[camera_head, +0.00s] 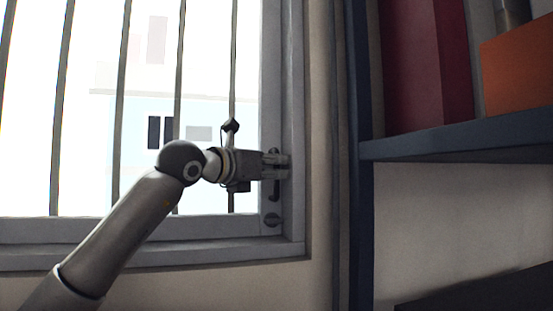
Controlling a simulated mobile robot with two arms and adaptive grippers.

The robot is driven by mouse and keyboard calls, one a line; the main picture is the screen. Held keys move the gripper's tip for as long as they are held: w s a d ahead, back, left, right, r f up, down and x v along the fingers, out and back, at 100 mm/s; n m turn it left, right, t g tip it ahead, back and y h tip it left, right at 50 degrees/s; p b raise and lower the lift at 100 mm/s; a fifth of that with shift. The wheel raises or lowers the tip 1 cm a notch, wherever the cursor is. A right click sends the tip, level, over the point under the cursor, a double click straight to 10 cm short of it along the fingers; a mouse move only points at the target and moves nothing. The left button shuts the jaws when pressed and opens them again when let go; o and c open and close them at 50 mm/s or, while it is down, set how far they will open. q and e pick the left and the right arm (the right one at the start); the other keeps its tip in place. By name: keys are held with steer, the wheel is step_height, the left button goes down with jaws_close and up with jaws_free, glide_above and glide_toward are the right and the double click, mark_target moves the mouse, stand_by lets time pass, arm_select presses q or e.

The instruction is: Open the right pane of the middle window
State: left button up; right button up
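A window pane (270,80) with a grey frame and vertical bars fills the left of the view. A dark handle (275,190) sits on the right upright of its frame. My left gripper (284,167) is at this handle, its fingers pointing right across the upper part of it. The fingers look close together, but I cannot tell whether they grip the handle or only touch it. The pane looks closed against its surround. My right gripper is not in view.
A dark blue shelf (460,146) stands just right of the window, with dark red items (415,65) and an orange box (518,68) on it. A strip of pale wall (320,120) lies between.

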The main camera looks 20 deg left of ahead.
mark_target(76, 165)
arm_select(q)
steer(key=shift+w+d, duration=0.15)
steer(key=shift+w, duration=0.1)
jaws_close()
steer(key=s+a, duration=0.7)
steer(key=a, duration=0.3)
steer(key=s+a, duration=0.7)
steer(key=a, duration=0.4)
steer(key=s+a, duration=0.7)
steer(key=a, duration=0.4)
steer(key=shift+s+a, duration=0.1)
steer(key=shift+s, duration=0.3)
